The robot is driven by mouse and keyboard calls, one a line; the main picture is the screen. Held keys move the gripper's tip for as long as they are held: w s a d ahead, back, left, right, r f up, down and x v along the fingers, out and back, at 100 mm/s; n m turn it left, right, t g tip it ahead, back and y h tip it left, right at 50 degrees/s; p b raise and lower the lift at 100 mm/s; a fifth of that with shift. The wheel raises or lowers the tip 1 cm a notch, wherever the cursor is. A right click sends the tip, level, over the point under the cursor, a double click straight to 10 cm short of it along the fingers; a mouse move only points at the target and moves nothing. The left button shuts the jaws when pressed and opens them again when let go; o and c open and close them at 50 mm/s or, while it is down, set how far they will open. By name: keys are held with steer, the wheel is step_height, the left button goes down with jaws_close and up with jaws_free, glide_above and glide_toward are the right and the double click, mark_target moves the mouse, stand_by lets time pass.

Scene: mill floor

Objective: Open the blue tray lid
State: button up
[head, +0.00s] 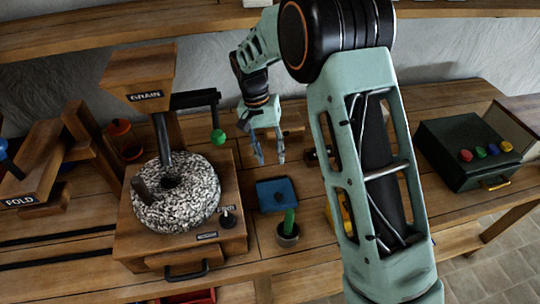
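The blue tray lid (272,196) is a small dark blue square on the wooden bench, just right of the mill. It looks flat, and I cannot tell its hinge or handle at this size. My gripper (271,161) hangs above and behind the lid, fingers pointing down. The two fingers are apart with nothing visible between them. The gripper does not appear to touch the lid.
A mill with a speckled stone (185,205) and a grain hopper (140,75) stands left. Its crank has a green knob (218,137). A small pot (287,238) with a green stick stands in front of the lid. A dark green box (462,150) with coloured knobs sits right.

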steer(key=v, duration=1.1)
steer(key=shift+a+r, duration=0.15)
steer(key=shift+a, duration=0.05)
steer(key=shift+w, duration=0.1)
